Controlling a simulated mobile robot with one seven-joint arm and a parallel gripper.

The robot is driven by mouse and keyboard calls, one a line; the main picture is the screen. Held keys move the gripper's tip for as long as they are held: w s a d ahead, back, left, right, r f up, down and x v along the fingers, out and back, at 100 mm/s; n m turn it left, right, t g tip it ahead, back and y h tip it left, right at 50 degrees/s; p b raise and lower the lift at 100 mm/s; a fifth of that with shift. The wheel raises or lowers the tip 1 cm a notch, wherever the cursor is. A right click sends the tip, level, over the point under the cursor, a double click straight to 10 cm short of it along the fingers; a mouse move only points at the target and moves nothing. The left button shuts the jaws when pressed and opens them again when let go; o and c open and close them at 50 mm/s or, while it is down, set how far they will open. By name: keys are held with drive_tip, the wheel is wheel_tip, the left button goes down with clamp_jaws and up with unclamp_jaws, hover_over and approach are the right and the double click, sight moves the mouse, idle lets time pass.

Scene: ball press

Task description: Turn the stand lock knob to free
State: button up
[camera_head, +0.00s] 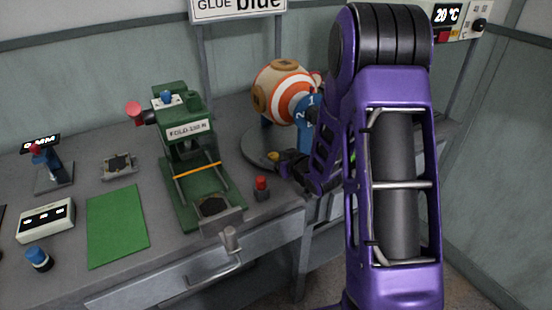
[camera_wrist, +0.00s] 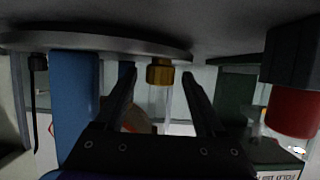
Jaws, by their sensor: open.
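The stand lock knob appears as a small brass-yellow knob (camera_head: 273,156) on the round grey base of the ball stand. In the wrist view, which is upside down, the knob (camera_wrist: 159,72) shows between my finger ends, with a gap on each side. My gripper (camera_head: 284,163) is open and low beside the base, partly hidden by my own arm in the head view; its dark fingers also show in the wrist view (camera_wrist: 159,80). The stand has a blue upright (camera_head: 307,112) with numbers and holds an orange-and-white striped ball (camera_head: 285,90). The knob's setting cannot be read.
A red-capped part (camera_head: 262,184) stands at the bench's front edge, close to my gripper; a large red part (camera_wrist: 292,112) shows at right in the wrist view. A green press (camera_head: 190,150) stands to the left. A green mat (camera_head: 117,225) lies farther left.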

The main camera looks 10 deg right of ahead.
clamp_jaws()
drive_tip(key=shift+d+n+y, duration=0.15)
drive_tip(key=shift+n+y, duration=0.15)
drive_tip(key=n+y+p, duration=0.1)
drive_tip(key=n+g+y+p, duration=0.1)
drive_tip(key=p, duration=0.1)
drive_tip(key=shift+d+r+g, duration=0.15)
drive_tip(key=shift+g, duration=0.15)
drive_tip(key=shift+w+n+g+y+p, duration=0.2)
drive_tip(key=shift+n+g+y+p, duration=0.8)
drive_tip(key=shift+n+y+p, duration=0.5)
unclamp_jaws()
